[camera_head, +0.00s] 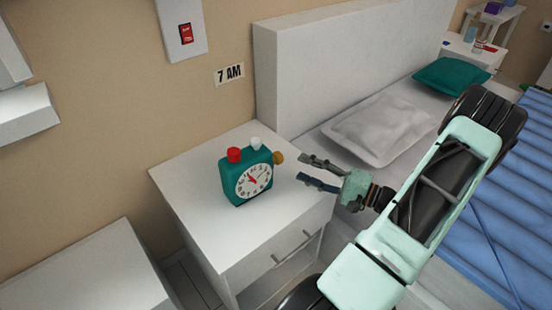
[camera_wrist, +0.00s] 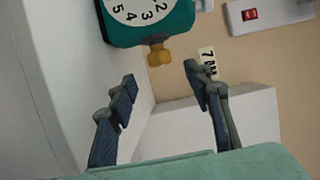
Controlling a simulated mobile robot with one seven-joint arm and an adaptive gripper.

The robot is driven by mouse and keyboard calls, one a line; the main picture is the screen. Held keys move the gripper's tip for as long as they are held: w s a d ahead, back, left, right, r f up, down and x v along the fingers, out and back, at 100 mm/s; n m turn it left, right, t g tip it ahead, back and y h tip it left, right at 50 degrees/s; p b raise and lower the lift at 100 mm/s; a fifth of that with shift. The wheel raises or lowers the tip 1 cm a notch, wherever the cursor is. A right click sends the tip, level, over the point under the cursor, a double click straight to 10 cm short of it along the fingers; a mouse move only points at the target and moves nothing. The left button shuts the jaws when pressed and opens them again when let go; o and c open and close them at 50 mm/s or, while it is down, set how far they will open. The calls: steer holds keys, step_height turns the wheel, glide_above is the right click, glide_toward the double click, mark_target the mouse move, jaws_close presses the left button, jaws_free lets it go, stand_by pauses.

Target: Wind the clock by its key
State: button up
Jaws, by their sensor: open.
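The clock (camera_head: 247,177) is a teal box with a white dial, standing upright on a white nightstand (camera_head: 195,205). A red button (camera_head: 234,155) and a white one (camera_head: 256,143) are on its top. Its gold key (camera_head: 278,158) sticks out of the right side. In the wrist view the clock (camera_wrist: 150,28) is at the top, with the key (camera_wrist: 159,54) pointing down toward my gripper. My gripper (camera_head: 306,170) is open and empty, just right of the key and apart from it. In the wrist view the key lies beyond and between the fingertips (camera_wrist: 160,82).
A bed with a white headboard (camera_head: 340,60), a grey pillow (camera_head: 378,128) and a teal pillow (camera_head: 451,77) is at the right. A "7 AM" sign (camera_head: 229,74) and a red switch (camera_head: 186,34) are on the wall. The nightstand top around the clock is clear.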

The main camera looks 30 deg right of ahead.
mark_target(277, 158)
steer(key=b+x, duration=0.1)
steer(key=x, duration=0.9)
steer(key=shift+b, duration=0.4)
steer(key=c, duration=1.2)
